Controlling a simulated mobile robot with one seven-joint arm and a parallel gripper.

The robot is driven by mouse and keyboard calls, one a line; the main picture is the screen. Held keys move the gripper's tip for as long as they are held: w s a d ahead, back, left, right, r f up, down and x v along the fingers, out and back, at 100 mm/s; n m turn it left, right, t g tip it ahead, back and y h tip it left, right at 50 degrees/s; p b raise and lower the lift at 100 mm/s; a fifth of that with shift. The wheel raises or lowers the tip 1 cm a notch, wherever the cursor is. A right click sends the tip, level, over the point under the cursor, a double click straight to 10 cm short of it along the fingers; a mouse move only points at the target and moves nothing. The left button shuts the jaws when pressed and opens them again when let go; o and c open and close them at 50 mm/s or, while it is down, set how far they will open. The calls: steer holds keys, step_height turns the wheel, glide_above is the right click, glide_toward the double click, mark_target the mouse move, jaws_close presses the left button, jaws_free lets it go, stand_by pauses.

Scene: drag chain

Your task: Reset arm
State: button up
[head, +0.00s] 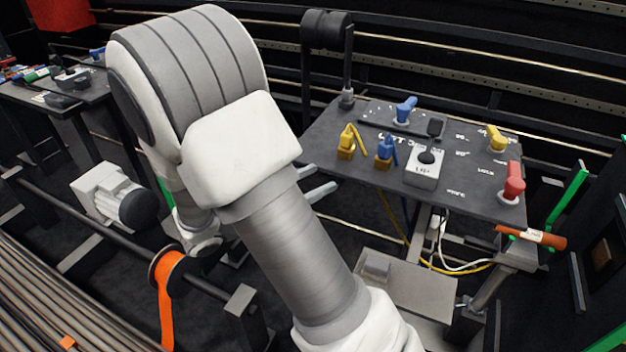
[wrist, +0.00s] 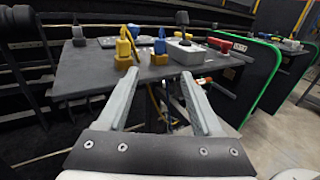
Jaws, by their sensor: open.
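My gripper (wrist: 160,98) is open and empty in the wrist view, with its two grey fingers spread apart. In the head view its fingertips (head: 322,190) show just past my arm, to the left of and below the dark control table (head: 455,200). My own large white and grey arm fills the middle of the head view and hides most of the gripper. In the wrist view the table (wrist: 80,72) lies ahead of the fingers, with a gap between.
On the table are a yellow connector (head: 346,148), a blue connector (head: 385,152), a grey joystick box (head: 424,168) and a red handle (head: 512,182). A black post (head: 347,65) stands at its back left. An orange strap (head: 166,290) hangs at lower left. Cables hang below the table.

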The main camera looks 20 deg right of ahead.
stand_by(0.3)
steer(key=s+d+r+m+g+y+p, duration=0.1)
steer(key=s+r+m+g+y, duration=0.1)
steer(key=s+m+g+y, duration=0.3)
steer(key=s+d+r+m+y+p, duration=0.1)
steer(key=s+r+m+y, duration=0.1)
steer(key=s+m+y, duration=0.35)
steer(key=s+a+r+m+t+y+p, duration=0.2)
steer(key=s+a+r+m+t+y, duration=0.3)
steer(key=a+r+m+t+y, duration=0.2)
steer(key=a+r+m, duration=0.1)
steer(key=a+m, duration=0.1)
steer(key=shift+s+a+r+m+p, duration=0.15)
steer(key=shift+a+r+m+p, duration=0.15)
steer(key=shift+a+r+m, duration=0.1)
steer(key=shift+c, duration=1.4)
steer(key=shift+d, duration=0.1)
